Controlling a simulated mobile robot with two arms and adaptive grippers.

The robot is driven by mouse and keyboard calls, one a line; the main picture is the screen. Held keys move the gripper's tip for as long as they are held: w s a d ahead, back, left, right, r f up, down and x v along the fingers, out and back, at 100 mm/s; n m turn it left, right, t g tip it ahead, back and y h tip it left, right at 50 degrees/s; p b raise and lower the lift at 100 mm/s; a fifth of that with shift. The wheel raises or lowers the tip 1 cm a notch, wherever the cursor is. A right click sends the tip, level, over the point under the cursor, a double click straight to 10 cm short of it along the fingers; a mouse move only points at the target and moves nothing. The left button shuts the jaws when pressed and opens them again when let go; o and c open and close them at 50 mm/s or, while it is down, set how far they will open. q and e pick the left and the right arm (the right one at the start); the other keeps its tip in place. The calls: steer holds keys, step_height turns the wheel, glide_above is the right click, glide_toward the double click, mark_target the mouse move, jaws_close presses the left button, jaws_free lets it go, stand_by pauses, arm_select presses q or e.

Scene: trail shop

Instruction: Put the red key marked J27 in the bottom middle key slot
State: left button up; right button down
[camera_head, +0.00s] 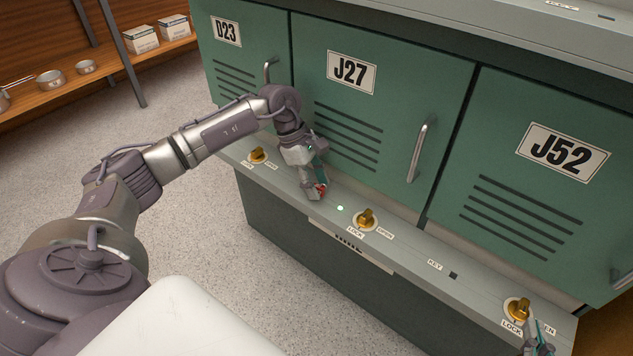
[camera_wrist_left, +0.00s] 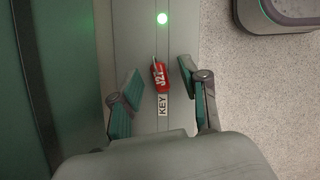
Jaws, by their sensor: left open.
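The red key marked J27 (camera_wrist_left: 160,77) stands at the end of the KEY label (camera_wrist_left: 163,105) on the grey ledge in the left wrist view, where the slot is; the key covers the slot itself. In the head view a bit of the red key (camera_head: 321,189) shows by the fingertips. My left gripper (camera_head: 315,187) is low over the ledge below the J27 door. Its fingers (camera_wrist_left: 160,95) are apart on both sides of the key, with gaps showing. My right gripper (camera_head: 540,340) is partly in view at the bottom right corner; its jaw state is unclear.
A green light (camera_head: 340,208) glows beside the J27 lock knob (camera_head: 367,219). Another empty key slot (camera_head: 453,275) and lock knob (camera_head: 518,309) lie further right on the ledge. Green locker doors (camera_head: 380,85) with handles rise behind. A shelf with pots (camera_head: 50,80) stands at left.

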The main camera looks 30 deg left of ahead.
arm_select(q)
steer(key=v, duration=1.2)
steer(key=shift+s+d+f, duration=0.1)
steer(key=shift+s, duration=0.05)
